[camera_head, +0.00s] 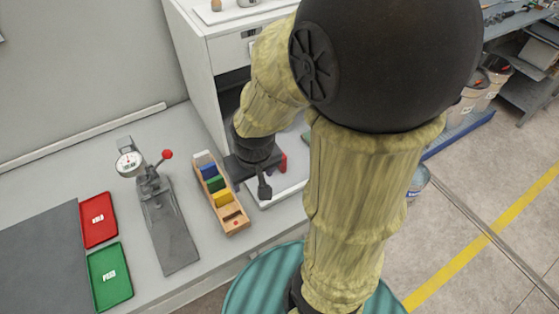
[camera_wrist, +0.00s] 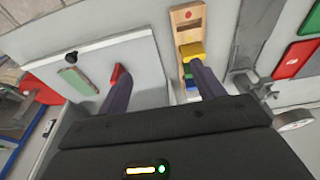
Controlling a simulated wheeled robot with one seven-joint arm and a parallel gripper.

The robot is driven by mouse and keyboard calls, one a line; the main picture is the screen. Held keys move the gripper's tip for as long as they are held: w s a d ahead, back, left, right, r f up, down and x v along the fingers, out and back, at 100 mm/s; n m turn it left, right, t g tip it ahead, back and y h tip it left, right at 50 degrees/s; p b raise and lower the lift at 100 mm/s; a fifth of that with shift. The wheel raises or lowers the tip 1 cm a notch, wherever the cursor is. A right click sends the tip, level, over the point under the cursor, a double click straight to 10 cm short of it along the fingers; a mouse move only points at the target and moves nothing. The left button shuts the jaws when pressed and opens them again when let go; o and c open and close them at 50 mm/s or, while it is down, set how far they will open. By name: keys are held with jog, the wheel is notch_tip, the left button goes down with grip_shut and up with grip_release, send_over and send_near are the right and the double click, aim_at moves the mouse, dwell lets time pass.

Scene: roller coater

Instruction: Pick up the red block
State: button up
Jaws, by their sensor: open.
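The red block (camera_wrist: 121,74) lies on a white board (camera_wrist: 140,52) and is partly hidden by the left finger of my gripper in the wrist view. In the head view the red block (camera_head: 283,162) shows only a sliver beside my gripper. My gripper (camera_wrist: 160,72) is open, with its fingers wide apart and nothing between them. The left finger overlaps the red block; I cannot tell whether they touch. The right finger covers part of the wooden holder in the wrist view.
The wooden holder (camera_head: 239,221) carries white, blue, green and yellow blocks, left of the board. A lever press (camera_head: 167,220), a dial gauge (camera_head: 129,162), a red tray (camera_head: 99,220) and a green tray (camera_head: 110,277) stand further left. A white cabinet (camera_head: 196,60) rises behind.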

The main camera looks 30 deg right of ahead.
jog(key=w+d+f+n+g+h+b, duration=0.1)
jog(key=w+f+n+h, duration=0.8)
jog(key=n, duration=0.9)
jog(key=w+d+g+h, duration=0.1)
jog(key=w+h, duration=0.1)
jog(key=h, duration=0.2)
jog(key=shift+w+d+h, duration=0.3)
jog(key=shift+w+d, duration=0.1)
jog(key=shift+d+f, duration=0.1)
jog(key=shift+f, duration=0.05)
